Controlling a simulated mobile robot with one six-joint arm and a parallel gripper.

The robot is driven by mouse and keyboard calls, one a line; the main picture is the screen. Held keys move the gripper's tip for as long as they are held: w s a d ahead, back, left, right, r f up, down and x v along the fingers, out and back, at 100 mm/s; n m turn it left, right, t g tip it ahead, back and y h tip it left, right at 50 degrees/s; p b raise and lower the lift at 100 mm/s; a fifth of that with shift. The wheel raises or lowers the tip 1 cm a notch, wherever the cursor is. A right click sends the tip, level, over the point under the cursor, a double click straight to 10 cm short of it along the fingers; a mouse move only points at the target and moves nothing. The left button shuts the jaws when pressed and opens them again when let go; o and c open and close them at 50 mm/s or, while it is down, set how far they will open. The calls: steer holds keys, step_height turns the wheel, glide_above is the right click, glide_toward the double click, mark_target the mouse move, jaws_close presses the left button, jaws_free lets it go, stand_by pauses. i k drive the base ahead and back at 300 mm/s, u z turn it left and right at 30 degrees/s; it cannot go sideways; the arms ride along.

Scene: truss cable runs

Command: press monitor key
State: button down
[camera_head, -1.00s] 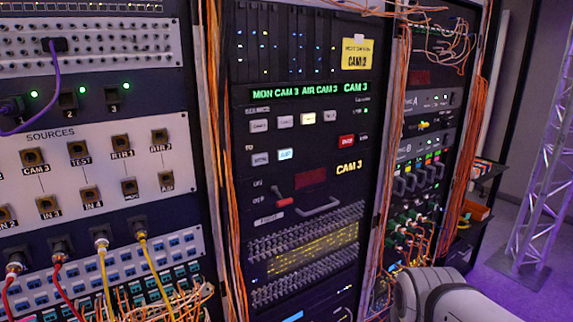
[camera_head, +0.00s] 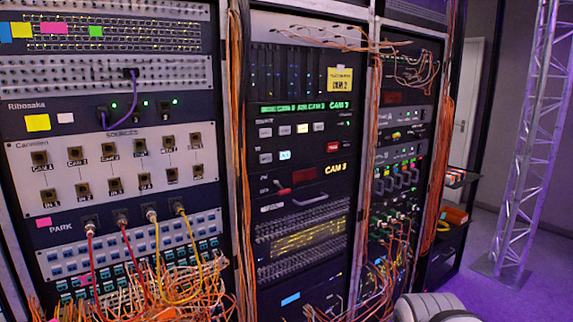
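The switcher panel (camera_head: 310,180) is in the middle rack, below a green text display (camera_head: 292,107) whose small letters are hard to read, with CAM 3 beside it. Its upper row has pale keys (camera_head: 266,132) and one warm-lit key (camera_head: 304,127). Below are a white key (camera_head: 265,157), a blue-lit key (camera_head: 285,155) and a red key (camera_head: 333,147). The key labels are too small to read surely, so I cannot tell which is the monitor key. My gripper is out of view; only a pale arm link shows at bottom right.
The left rack holds a SOURCES jack panel (camera_head: 125,165) with red and yellow cables plugged in below. Orange cables hang between the racks and heap at bottom left (camera_head: 165,285). A truss tower (camera_head: 525,150) stands right on open purple-lit floor.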

mark_target(264, 159)
steer(key=u, duration=0.15)
steer(key=i, duration=0.9)
steer(key=z, duration=0.05)
